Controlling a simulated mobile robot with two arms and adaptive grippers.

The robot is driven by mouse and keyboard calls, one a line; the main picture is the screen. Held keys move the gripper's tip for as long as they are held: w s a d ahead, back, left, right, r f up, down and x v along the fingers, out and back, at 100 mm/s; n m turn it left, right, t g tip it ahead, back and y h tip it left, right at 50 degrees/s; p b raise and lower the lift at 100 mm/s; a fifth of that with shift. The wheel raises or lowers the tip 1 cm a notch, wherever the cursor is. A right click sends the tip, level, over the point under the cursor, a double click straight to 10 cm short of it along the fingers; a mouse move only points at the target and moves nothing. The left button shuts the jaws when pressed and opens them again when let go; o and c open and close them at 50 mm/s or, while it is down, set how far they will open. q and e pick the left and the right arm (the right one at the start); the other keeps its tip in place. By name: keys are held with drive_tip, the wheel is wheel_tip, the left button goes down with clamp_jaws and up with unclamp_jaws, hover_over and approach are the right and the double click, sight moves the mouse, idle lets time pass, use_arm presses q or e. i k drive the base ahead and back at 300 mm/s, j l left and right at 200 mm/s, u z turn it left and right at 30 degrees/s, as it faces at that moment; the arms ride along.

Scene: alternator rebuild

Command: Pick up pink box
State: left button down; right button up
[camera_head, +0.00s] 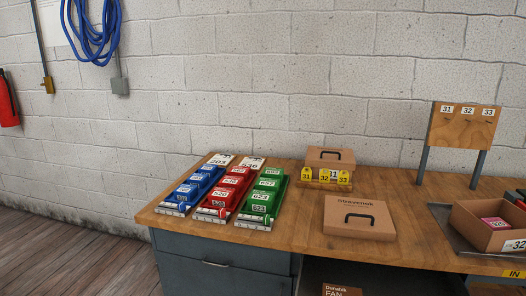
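A small pink box (495,223) with a white label lies inside an open brown cardboard bin (473,226) at the right end of the workbench. The bin has a label reading 32 on its front. The bin's right side is cut off by the picture edge. Neither of my grippers can be made out in this view.
The wooden workbench (398,248) holds blue bins (193,187), red bins (224,193), green bins (263,197), a flat handled box (359,217) and a second handled box (330,158). A numbered hook board (464,126) stands behind. A dark object (520,196) at the right edge is unclear.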

sight(495, 224)
drive_tip(key=l+z, duration=0.1)
drive_tip(key=z, duration=0.4)
drive_tip(key=i+z, duration=0.15)
drive_tip(key=z, duration=0.3)
